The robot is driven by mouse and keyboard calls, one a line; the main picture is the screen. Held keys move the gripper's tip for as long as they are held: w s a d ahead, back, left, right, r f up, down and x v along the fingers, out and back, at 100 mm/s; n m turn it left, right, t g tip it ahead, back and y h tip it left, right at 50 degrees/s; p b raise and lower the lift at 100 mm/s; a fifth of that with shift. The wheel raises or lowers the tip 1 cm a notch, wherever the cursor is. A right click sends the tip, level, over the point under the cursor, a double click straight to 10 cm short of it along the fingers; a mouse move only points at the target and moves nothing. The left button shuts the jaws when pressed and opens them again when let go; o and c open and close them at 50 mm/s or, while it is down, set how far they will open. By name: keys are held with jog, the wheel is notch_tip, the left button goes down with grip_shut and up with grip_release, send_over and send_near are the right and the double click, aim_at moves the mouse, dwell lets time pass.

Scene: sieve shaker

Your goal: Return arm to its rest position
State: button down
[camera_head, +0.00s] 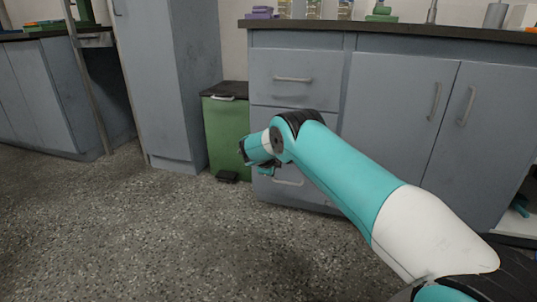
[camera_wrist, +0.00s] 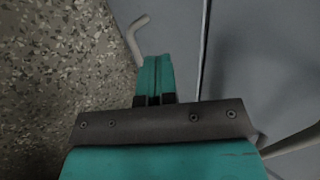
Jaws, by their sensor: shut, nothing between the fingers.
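My teal and white arm reaches from the lower right of the head view toward the middle, in front of the grey cabinets. My gripper shows in the wrist view (camera_wrist: 155,72), with its teal fingers together and nothing between them. In the head view the gripper end is mostly hidden behind the wrist, low in front of the drawers. In the wrist view, the fingers lie over a grey cabinet front (camera_wrist: 265,75), close to a bent metal handle (camera_wrist: 136,38); I cannot tell whether they touch.
A green pedal bin (camera_head: 226,135) with a dark lid stands left of my wrist. Grey drawers (camera_head: 292,68) and cupboard doors (camera_head: 398,95) lie behind the arm under a dark worktop (camera_head: 400,29). A tall grey cabinet (camera_head: 160,80) stands left. The speckled floor (camera_head: 130,235) at the front left is clear.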

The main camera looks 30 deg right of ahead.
jog(key=p+v, duration=0.4)
jog(key=v, duration=0.5)
jog(key=shift+s+d+r, duration=0.25)
jog(key=shift+s, duration=0.1)
jog(key=s+a+r+n+g+y+p, duration=0.1)
jog(key=s+a+r+n+y+p, duration=0.1)
jog(key=s+a+r+n, duration=0.45)
jog(key=s+a+r+n+y+p, duration=0.2)
jog(key=s+a+r+n, duration=0.15)
jog(key=r, duration=0.55)
jog(key=s+a+r+n+g+y+p, duration=0.1)
jog(key=s+a+r+n+y+p, duration=0.15)
jog(key=s+a+r+n, duration=0.35)
jog(key=s+a+r+n+g+y+p, duration=0.1)
jog(key=s+a+r+n+y, duration=0.2)
jog(key=s+n, duration=0.5)
jog(key=s+a+r+n+g+p, duration=0.2)
jog(key=s+r+n, duration=0.3)
jog(key=s, duration=0.7)
jog(key=s+a+r+n+g+y+p, duration=0.1)
jog(key=s+a+r+n+y, duration=0.25)
jog(key=s, duration=0.55)
notch_tip(320, 180, up, 40)
jog(key=s+n+h+p, duration=0.1)
jog(key=h+p, duration=0.1)
jog(key=p, duration=3.6)
jog(key=shift+s+d+n, duration=0.2)
jog(key=shift+d+n, duration=0.15)
